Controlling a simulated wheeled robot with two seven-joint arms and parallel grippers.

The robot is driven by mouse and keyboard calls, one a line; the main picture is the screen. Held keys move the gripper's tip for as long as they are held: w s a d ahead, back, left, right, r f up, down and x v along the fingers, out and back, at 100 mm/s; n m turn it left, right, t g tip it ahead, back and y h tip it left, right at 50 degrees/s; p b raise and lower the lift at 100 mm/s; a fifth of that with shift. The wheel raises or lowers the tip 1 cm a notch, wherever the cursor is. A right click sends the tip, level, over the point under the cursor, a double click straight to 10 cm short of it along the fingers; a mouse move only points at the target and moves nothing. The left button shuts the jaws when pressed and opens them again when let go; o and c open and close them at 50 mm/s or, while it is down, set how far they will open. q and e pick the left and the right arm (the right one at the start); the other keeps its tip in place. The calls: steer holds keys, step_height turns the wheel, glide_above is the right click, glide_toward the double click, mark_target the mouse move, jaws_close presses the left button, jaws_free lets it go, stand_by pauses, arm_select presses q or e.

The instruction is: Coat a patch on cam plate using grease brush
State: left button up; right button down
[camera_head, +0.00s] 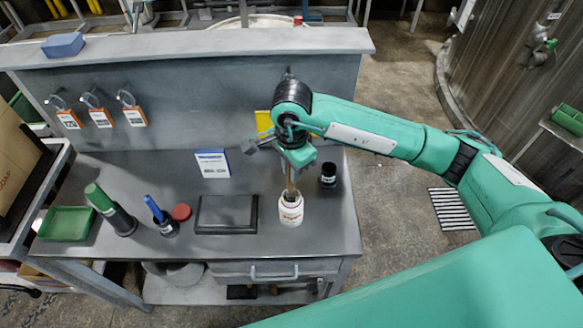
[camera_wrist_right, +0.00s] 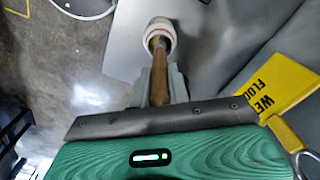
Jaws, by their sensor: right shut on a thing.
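My right gripper (camera_head: 291,166) is shut on the wooden handle of the grease brush (camera_head: 291,185), held nearly upright. The brush's lower end is inside a white jar (camera_head: 291,209) at the right of the bench, so its bristles are hidden. In the wrist view, the brown handle (camera_wrist_right: 159,70) runs between the fingers (camera_wrist_right: 160,85) into the mouth of the white jar (camera_wrist_right: 159,32). A flat, dark rectangular plate (camera_head: 227,213), which looks like the cam plate, lies left of the jar. My left gripper is out of view.
A white-blue card (camera_head: 212,164) stands behind the plate. A raised panel (camera_head: 210,95) closes the back.

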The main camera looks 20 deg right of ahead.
steer(key=shift+r+p, duration=0.85)
steer(key=shift+r, duration=2.6)
